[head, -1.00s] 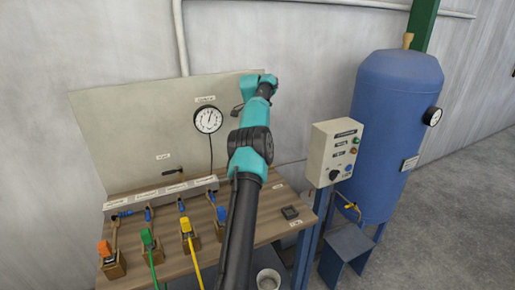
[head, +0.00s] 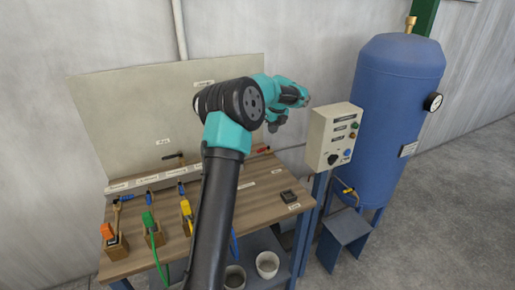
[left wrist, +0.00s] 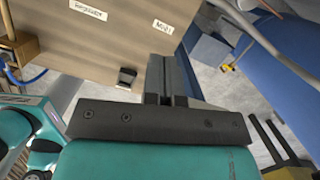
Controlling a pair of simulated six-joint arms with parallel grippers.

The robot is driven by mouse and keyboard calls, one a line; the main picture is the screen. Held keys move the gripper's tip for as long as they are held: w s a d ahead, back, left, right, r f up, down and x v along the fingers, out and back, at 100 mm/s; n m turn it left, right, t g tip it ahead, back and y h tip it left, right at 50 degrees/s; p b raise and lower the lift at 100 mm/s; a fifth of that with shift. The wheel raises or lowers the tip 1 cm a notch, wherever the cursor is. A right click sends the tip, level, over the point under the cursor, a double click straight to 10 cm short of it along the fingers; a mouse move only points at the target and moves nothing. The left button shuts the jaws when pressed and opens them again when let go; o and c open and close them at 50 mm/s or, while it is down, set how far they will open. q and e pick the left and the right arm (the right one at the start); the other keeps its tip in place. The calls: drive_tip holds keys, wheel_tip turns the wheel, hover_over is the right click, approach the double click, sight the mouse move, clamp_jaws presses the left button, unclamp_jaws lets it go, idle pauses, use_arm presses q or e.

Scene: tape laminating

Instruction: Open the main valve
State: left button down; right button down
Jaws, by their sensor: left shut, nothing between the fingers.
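A small yellow-handled valve (head: 349,190) sits on a pipe beside the blue tank, below the control box; it also shows in the left wrist view (left wrist: 232,66). A red-handled fitting (head: 262,150) shows at the back right of the bench, partly behind my arm. A dark-handled fitting (head: 174,156) is at the foot of the back panel. I cannot read which is the main valve. My left gripper (left wrist: 167,58) is shut and empty, apart from all of these. In the head view it is raised above the bench's right side, left of the control box. My right gripper does not show.
The grey control box (head: 333,136) stands on a post close to my left wrist. The blue tank (head: 397,100) is behind it.

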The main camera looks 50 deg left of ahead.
use_arm(q)
approach(261, 150)
wheel_tip(261, 150, down, 6)
drive_tip(key=d, duration=0.3)
drive_tip(key=a, duration=0.1)
drive_tip(key=a+f, duration=0.1)
drive_tip(key=a, duration=0.1)
drive_tip(key=shift+w+a+f, duration=0.25)
drive_tip(key=shift+w, duration=0.1)
drive_tip(key=shift+s+a+f+m, duration=0.1)
drive_tip(key=shift+a+f+m, duration=0.1)
drive_tip(key=shift+a+m, duration=0.55)
drive_tip(key=shift+a, duration=0.2)
drive_tip(key=shift+f, duration=0.15)
